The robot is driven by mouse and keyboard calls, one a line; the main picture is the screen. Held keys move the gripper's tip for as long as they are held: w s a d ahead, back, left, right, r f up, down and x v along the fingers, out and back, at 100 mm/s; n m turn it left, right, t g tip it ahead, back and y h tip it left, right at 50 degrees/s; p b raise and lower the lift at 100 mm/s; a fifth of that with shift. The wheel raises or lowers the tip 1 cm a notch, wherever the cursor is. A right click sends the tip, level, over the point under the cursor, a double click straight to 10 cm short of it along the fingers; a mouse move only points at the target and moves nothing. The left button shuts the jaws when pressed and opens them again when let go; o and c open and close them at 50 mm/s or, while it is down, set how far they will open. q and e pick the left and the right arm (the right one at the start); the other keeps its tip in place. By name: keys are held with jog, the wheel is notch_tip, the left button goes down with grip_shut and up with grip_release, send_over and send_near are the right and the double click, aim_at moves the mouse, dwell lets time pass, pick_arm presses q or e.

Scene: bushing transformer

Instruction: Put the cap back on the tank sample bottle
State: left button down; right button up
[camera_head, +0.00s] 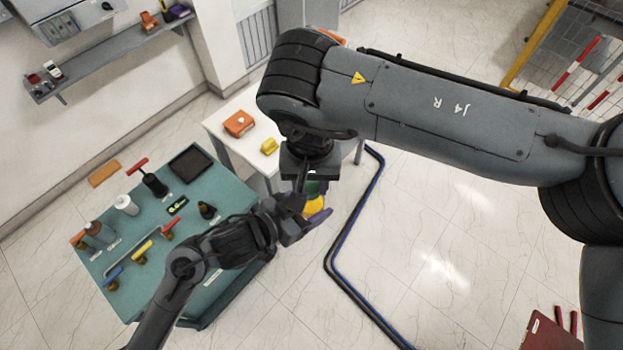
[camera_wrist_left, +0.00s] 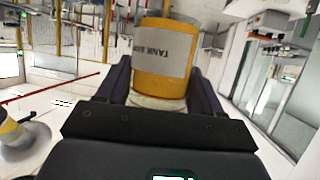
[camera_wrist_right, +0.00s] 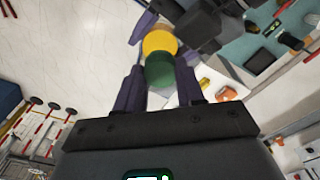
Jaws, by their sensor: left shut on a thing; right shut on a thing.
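The tank sample bottle (camera_wrist_left: 150,85) is amber-yellow with a grey label, shown upside down in the left wrist view. My left gripper (camera_wrist_left: 155,95) is shut on it, a finger on each side. In the head view the bottle (camera_head: 315,206) is held off the table, under my right gripper (camera_head: 311,184). The green cap (camera_wrist_right: 160,72) is between the fingers of my right gripper (camera_wrist_right: 158,88), which is shut on it. The cap lines up with the bottle (camera_wrist_right: 160,43) and overlaps it in the right wrist view. I cannot tell whether they touch or are seated.
The teal table (camera_head: 215,190) carries several bottles, valves and a dark tray (camera_head: 190,163). A white table (camera_head: 220,125) behind holds an orange box (camera_head: 239,123) and a yellow item (camera_head: 269,146). Black and blue hoses (camera_head: 345,235) lie on the floor to the right.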

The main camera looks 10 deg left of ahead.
jog(key=shift+m, duration=0.7)
jog(key=o, duration=1.1)
jog(key=shift+c, duration=0.2)
jog(key=shift+r, duration=0.15)
jog(key=shift+r, duration=2.15)
jog(key=shift+c, duration=0.4)
